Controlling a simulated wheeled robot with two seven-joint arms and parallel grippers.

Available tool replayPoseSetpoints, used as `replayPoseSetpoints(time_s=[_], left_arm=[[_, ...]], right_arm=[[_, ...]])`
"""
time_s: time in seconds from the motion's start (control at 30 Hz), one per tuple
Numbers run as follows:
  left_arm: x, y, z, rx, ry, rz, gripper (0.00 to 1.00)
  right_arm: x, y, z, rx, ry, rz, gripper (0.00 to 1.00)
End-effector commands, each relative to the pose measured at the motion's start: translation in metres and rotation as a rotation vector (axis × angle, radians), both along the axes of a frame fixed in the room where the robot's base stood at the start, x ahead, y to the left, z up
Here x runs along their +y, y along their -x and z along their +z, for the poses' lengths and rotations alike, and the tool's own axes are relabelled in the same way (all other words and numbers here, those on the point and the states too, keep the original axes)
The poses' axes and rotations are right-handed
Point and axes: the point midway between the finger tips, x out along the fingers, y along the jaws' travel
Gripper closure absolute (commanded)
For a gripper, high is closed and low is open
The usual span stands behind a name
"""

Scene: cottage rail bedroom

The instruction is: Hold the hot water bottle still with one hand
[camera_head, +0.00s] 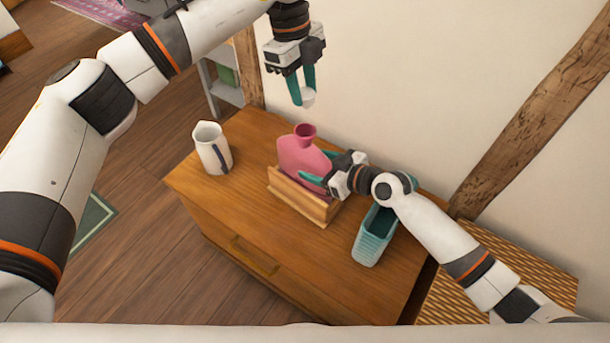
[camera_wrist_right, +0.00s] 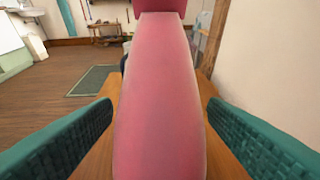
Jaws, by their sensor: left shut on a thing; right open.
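The pink hot water bottle (camera_head: 302,156) stands upright in a wooden holder (camera_head: 291,196) on the dresser, neck up. In the right wrist view the bottle (camera_wrist_right: 160,100) fills the middle, with one finger to each side. My right gripper (camera_head: 320,167) is open around the bottle's body, with gaps visible between the fingers and its sides in the wrist view. My left gripper (camera_head: 305,85) is higher, near the wall, shut on a small white object (camera_head: 308,97) that its fingers partly hide.
A white jug (camera_head: 211,149) with a dark handle stands left on the wooden dresser (camera_head: 230,215). A teal basket (camera_head: 374,236) sits right of the holder, under my right arm. A woven surface (camera_head: 480,280) lies farther right. The wall is behind.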

Motion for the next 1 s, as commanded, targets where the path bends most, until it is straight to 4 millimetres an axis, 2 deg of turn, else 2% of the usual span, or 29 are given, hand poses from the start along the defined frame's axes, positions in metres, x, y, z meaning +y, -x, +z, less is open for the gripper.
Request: replayPoseSetpoints(time_s=[0.17,0.57,0.77,1.0], left_arm=[[0.0,0.0,0.0,0.0,0.0,0.0,0.88],[0.0,0.0,0.0,0.0,0.0,0.0,0.88],[0.0,0.0,-0.011,0.004,-0.002,0.0,0.88],[0.0,0.0,-0.045,0.01,-0.005,0.001,0.88]], right_arm=[[0.0,0.0,0.0,0.0,0.0,0.0,0.34],[0.0,0.0,0.0,0.001,-0.001,0.0,0.99],[-0.001,0.0,0.0,0.001,0.0,0.0,0.99],[-0.001,0.0,0.0,0.001,0.0,0.0,0.99]])
